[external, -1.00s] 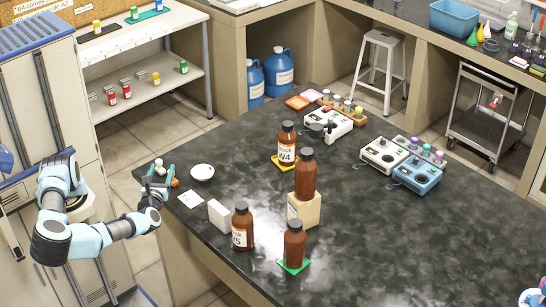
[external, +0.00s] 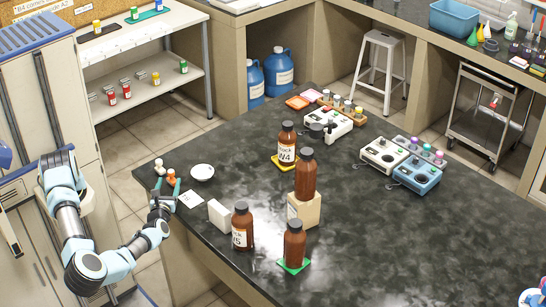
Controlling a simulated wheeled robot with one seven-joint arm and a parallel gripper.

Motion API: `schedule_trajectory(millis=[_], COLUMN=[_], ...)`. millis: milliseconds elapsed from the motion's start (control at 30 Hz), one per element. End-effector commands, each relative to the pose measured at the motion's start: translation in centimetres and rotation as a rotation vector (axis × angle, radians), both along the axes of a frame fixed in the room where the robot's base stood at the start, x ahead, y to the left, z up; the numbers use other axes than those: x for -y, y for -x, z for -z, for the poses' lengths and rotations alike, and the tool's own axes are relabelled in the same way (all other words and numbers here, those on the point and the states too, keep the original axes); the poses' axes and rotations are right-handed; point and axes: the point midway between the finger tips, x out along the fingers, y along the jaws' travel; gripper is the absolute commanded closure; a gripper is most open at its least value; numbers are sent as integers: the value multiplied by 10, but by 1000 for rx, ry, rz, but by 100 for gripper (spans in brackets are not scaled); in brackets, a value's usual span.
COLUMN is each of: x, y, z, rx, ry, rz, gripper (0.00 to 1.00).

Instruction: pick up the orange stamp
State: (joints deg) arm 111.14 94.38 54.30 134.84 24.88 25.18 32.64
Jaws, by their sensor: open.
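The orange stamp (external: 171,175) stands at the left end of the dark bench, with a white knob-topped stamp (external: 159,168) just left of it. My gripper (external: 166,184) has its two teal fingers spread, with nothing seen between them. Its tips are close to the orange stamp on the near side, and the right finger overlaps the stamp's lower part in the picture. I cannot tell whether they touch or how high the fingers are above the bench.
A white dish (external: 202,172) and a white card (external: 190,200) lie right of my gripper. A white box (external: 219,215) and a brown bottle (external: 242,228) stand further right. More brown bottles stand beyond. The bench's left edge runs under my arm.

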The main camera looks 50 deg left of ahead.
Motion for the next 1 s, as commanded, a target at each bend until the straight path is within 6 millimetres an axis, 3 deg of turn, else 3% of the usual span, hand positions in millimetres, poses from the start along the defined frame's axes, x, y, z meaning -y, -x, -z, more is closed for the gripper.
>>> schedule_trajectory(millis=[333, 667, 1000], x=[-32, -38, -38], y=[-32, -38, -37], z=[-3, 0, 0], rx=[3, 1, 1], ry=[-3, 1, 1], rz=[-2, 0, 0], gripper=[32, 32, 68])
